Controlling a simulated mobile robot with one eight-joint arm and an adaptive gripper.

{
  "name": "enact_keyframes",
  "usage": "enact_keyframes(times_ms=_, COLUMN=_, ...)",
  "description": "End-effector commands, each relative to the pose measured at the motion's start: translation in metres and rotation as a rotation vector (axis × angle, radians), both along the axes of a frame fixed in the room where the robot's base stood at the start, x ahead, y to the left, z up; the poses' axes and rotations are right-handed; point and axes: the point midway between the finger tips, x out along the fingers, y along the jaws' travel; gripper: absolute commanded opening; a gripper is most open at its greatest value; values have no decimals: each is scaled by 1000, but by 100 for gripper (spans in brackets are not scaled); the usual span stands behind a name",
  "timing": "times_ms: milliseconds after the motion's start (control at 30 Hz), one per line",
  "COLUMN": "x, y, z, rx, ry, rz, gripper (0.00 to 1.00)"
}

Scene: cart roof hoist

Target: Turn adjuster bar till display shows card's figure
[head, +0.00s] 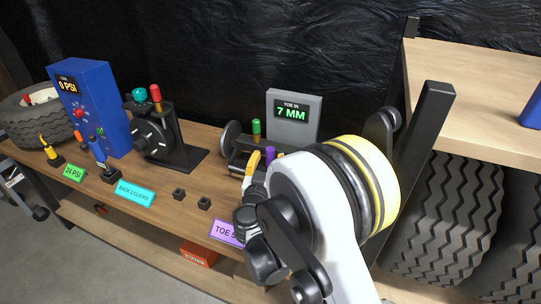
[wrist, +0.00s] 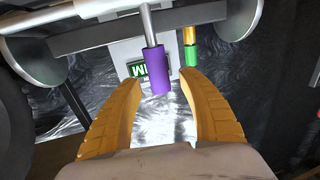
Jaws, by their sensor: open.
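The grey display box (head: 312,107) reads "TOE IN 7 MM"; part of its screen shows in the wrist view (wrist: 137,68). The purple card (head: 225,232) lies at the bench front and reads "TOE 5", its right end hidden by my arm. The toe-in rig has a purple-sleeved bar (head: 270,152) and a green-sleeved one (head: 256,130). In the wrist view the purple sleeve (wrist: 158,72) stands between my gripper's (wrist: 161,80) yellow fingertips, with gaps on both sides. The green sleeve (wrist: 191,56) is beyond the right finger. My gripper is open and holds nothing.
A blue gauge box (head: 95,105) reading "0 PSI", a black clicker stand (head: 178,150) and cards for 24 PSI (head: 74,173) and back 3 clicks (head: 135,193) stand left. A dark rack post (head: 420,150) and tyres (head: 450,210) are close on the right.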

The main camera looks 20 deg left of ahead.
Motion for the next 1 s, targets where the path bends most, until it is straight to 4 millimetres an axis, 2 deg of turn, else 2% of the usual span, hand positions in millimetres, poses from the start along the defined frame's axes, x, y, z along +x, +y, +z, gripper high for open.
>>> enact_keyframes(times_ms=100, x=15, y=1, z=-1, rx=0, ry=0, rz=-2, gripper=48)
enact_keyframes(times_ms=200, x=22, y=2, z=-1, rx=0, ry=0, rz=-1, gripper=48)
enact_keyframes(times_ms=500, x=24, y=3, z=1, rx=0, ry=0, rz=0, gripper=48)
enact_keyframes(times_ms=567, x=24, y=3, z=1, rx=0, ry=0, rz=0, gripper=31)
enact_keyframes(times_ms=600, x=24, y=3, z=1, rx=0, ry=0, rz=0, gripper=19)
enact_keyframes(times_ms=667, x=24, y=3, z=1, rx=0, ry=0, rz=0, gripper=1)
enact_keyframes(times_ms=867, x=25, y=2, z=2, rx=0, ry=13, rz=-2, gripper=0)
enact_keyframes(times_ms=1000, x=35, y=1, z=5, rx=8, ry=92, rz=-5, gripper=0)
